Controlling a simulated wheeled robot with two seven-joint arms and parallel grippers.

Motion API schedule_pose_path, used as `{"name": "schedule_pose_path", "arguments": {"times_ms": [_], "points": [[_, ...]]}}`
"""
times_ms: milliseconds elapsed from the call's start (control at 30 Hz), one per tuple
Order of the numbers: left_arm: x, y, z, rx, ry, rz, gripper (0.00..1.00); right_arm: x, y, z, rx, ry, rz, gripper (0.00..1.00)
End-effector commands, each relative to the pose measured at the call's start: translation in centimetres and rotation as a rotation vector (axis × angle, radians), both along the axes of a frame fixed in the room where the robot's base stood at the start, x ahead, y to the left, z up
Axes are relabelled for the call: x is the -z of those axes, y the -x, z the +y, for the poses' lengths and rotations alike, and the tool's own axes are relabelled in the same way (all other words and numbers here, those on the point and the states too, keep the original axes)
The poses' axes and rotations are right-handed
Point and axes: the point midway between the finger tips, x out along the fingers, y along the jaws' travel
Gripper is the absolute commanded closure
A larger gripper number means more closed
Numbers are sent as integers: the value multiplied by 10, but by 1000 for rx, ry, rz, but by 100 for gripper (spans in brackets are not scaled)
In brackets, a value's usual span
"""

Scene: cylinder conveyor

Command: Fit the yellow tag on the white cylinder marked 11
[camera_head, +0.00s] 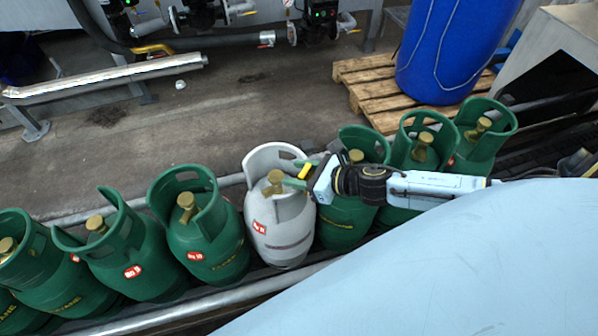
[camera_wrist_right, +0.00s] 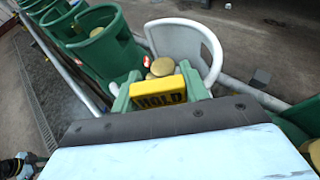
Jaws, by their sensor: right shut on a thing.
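The white cylinder (camera_head: 283,222) stands upright in the row in the head view, with a small red label (camera_head: 259,227) whose number is too small to read surely. Its brass valve (camera_head: 275,178) sits inside the open white collar, which also shows in the right wrist view (camera_wrist_right: 212,52). My right gripper (camera_head: 302,172) is shut on the yellow tag (camera_head: 305,170), at the right side of the collar near the valve. In the right wrist view the tag (camera_wrist_right: 158,92) reads HOLD between the green fingers, in front of the valve. Whether it touches the valve is unclear. My left gripper is not in view.
Green cylinders stand close on both sides, such as one on the left (camera_head: 205,235) and one behind my right arm (camera_head: 345,212). A metal rail (camera_head: 200,306) runs along their near side. A blue drum (camera_head: 447,50) stands on a wooden pallet (camera_head: 370,78) at the back.

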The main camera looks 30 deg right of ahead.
Motion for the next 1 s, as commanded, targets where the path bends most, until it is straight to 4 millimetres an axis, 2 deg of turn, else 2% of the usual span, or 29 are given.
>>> {"name": "schedule_pose_path", "arguments": {"times_ms": [67, 100, 267, 733, 1000], "points": [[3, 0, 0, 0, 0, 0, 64, 3, 0, 0, 0, 0, 0, 77], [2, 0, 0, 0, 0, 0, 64, 2, 0, 0, 0, 0, 0, 50], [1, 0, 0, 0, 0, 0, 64, 1, 0, 0, 0, 0, 0, 30], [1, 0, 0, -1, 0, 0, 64, 1, 3, -2, 0, 0, 1, 30], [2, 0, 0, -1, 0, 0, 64, -10, 29, -17, 0, 0, 4, 30]]}}
